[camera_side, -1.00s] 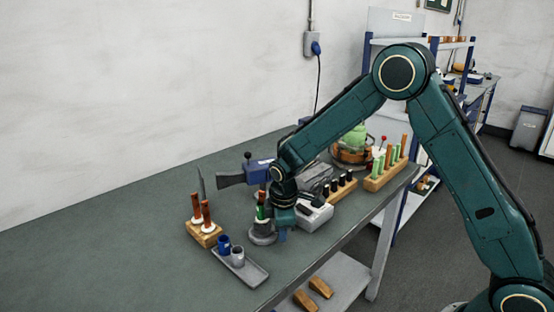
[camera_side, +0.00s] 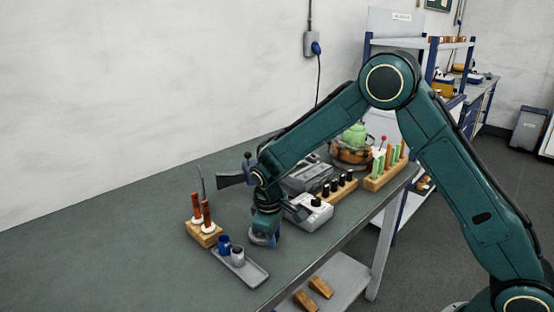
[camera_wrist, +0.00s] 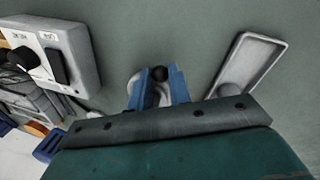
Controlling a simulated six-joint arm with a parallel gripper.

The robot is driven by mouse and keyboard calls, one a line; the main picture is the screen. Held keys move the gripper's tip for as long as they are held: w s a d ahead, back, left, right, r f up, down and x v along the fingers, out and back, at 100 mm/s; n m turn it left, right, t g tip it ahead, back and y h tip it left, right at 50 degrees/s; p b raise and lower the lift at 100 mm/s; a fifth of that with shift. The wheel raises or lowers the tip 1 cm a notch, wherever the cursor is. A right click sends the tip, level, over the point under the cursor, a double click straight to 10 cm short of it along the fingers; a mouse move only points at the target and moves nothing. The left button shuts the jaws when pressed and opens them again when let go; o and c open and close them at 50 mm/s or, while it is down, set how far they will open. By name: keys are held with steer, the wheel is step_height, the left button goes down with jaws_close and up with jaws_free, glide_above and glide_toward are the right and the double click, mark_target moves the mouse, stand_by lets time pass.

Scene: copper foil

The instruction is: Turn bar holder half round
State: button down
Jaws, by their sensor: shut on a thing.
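The bar holder has a grey round base (camera_side: 258,240) standing on the bench, left of the white box. My gripper (camera_side: 265,230) is down over it, and its wrist hides most of the holder in the side view. In the wrist view my blue fingers (camera_wrist: 160,88) are shut on the holder, with a dark round end (camera_wrist: 160,73) between them. Part of the grey base (camera_wrist: 140,85) shows beside the left finger. Any bar in the holder is hidden in the side view.
A grey tray (camera_side: 258,276) with a blue cup (camera_side: 223,243) and a grey cup (camera_side: 238,254) lies in front. A wooden block (camera_side: 205,239) with copper bars stands left. A white box (camera_side: 312,213) is close on the right. The bench (camera_side: 110,245) is clear at far left.

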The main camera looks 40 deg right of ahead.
steer(key=shift+w+a+m+g, duration=0.2)
steer(key=shift+a+m, duration=0.25)
steer(key=shift+m, duration=0.4)
steer(key=shift+w+a+m+g, duration=0.15)
steer(key=shift+a+m, duration=0.25)
steer(key=shift+m, duration=0.45)
steer(key=shift+w+a+m+g, duration=0.2)
steer(key=shift+w+a+m, duration=0.2)
steer(key=shift+m, duration=0.65)
steer(key=shift+w+a+m+g, duration=0.15)
steer(key=shift+w+a+m, duration=0.25)
steer(key=shift+m, duration=0.65)
steer(key=shift+w+a+m+g, duration=0.2)
steer(key=shift+w+m, duration=0.3)
steer(key=shift+m, duration=0.45)
steer(key=shift+w+a+m+g, duration=0.1)
steer(key=shift+w+a+m, duration=0.25)
steer(key=shift+m, duration=0.6)
steer(key=shift+w+m+g+y, duration=0.2)
steer(key=shift+w+m, duration=0.35)
steer(key=shift+m, duration=0.4)
steer(key=shift+w+m+g+y, duration=0.1)
steer(key=shift+w+m+y, duration=0.1)
steer(key=shift+w+m, duration=0.55)
steer(key=shift+s+m, duration=0.15)
steer(key=shift+m, duration=0.25)
steer(key=c, duration=1.3)
jaws_free()
steer(key=shift+r, duration=0.15)
